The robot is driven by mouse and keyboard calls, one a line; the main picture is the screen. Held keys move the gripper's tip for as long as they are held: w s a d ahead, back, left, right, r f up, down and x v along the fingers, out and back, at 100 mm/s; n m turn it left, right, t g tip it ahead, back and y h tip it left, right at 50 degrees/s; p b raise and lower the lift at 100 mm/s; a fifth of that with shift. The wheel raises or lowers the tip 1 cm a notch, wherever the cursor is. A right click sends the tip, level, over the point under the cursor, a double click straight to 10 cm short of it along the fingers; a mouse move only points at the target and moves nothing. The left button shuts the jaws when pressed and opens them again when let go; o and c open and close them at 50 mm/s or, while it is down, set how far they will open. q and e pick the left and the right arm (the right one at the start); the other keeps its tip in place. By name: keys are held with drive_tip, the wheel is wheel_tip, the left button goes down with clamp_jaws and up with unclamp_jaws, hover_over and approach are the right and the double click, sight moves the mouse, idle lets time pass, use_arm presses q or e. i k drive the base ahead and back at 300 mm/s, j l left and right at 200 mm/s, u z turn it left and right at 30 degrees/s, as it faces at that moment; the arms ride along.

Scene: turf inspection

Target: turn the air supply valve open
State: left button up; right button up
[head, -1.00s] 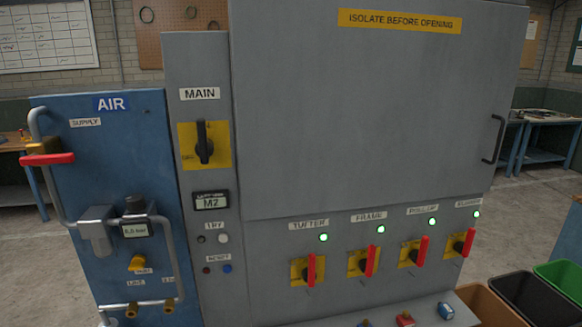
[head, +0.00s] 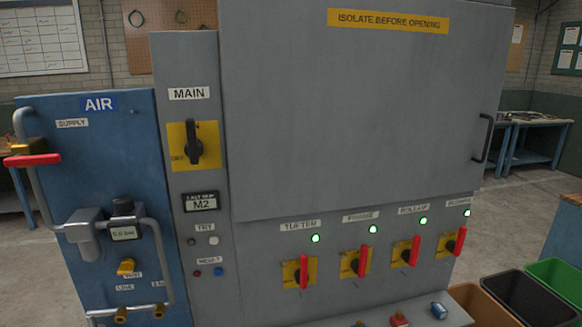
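The air supply valve has a red lever handle (head: 33,160) on a brass body at the upper left of the blue AIR panel (head: 92,180). The lever lies roughly horizontal, crosswise to the grey pipe (head: 38,195) that runs down through the valve. A SUPPLY label (head: 72,123) is beside it. Lower on the panel are a regulator with a small display (head: 124,233) and a yellow knob (head: 126,266). Neither of my grippers shows in the head view.
A grey cabinet (head: 350,120) stands right of the panel, with a MAIN rotary switch (head: 194,143) and several red-handled switches under green lights. Open bins (head: 530,295) stand at the lower right. Workbenches stand behind on both sides.

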sight(18, 160)
drive_tip(key=u, duration=1.35)
